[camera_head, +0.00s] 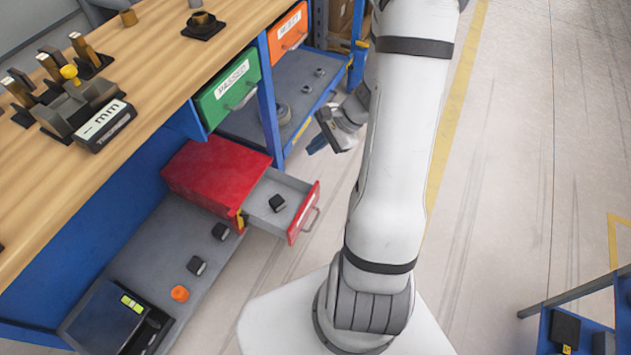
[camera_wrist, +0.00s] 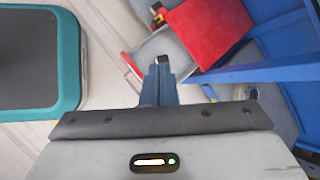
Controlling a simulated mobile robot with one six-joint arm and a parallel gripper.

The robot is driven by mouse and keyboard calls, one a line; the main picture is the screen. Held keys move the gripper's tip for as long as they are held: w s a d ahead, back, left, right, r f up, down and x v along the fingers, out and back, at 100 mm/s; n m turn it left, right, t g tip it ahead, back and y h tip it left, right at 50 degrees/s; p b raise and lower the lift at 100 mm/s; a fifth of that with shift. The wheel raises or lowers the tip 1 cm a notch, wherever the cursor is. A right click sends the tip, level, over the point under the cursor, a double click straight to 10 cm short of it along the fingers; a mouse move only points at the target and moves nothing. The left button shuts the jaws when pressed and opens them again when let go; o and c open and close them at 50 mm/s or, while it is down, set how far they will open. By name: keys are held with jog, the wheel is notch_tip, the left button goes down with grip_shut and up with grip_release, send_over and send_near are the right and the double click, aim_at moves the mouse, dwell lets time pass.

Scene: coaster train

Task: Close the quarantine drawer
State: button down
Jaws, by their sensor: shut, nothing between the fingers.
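The quarantine drawer (camera_head: 290,191) is a grey tray with a red front and a handle. It stands pulled out to the right of its red cabinet (camera_head: 216,170) on the low grey shelf, with a small dark block (camera_head: 277,203) inside. In the wrist view the open drawer (camera_wrist: 158,46) lies just beyond the fingers, beside the red cabinet top (camera_wrist: 208,28). My gripper (camera_wrist: 160,70) is shut and empty. In the head view my gripper (camera_head: 316,146) is up and to the right of the drawer, apart from it. The fingertips are small there.
A green drawer (camera_head: 228,90) and an orange drawer (camera_head: 288,33) sit under the wooden bench top (camera_head: 165,55). Blue posts stand beside them. Small dark blocks and an orange ring (camera_head: 180,293) lie on the low shelf. The floor right of the drawer is partly clear.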

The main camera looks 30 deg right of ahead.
jog(key=d+f+m+t+b, duration=0.15)
jog(key=d+f+m, duration=0.25)
jog(key=f, duration=0.5)
jog(key=d+f+m+t+b, duration=0.1)
jog(key=d+f+m+b, duration=0.25)
jog(key=f, duration=0.55)
jog(key=m+t+h+b, duration=0.1)
jog(key=m+t+b, duration=0.1)
jog(key=m+b, duration=0.35)
send_near(315, 193)
jog(key=shift+n+g, duration=0.25)
jog(key=shift+n, duration=0.15)
jog(key=shift+r+b+x, duration=0.25)
jog(key=shift+b+x, duration=0.1)
jog(key=shift+x, duration=2.4)
jog(key=shift+w+a, duration=0.15)
jog(key=shift+a, duration=0.1)
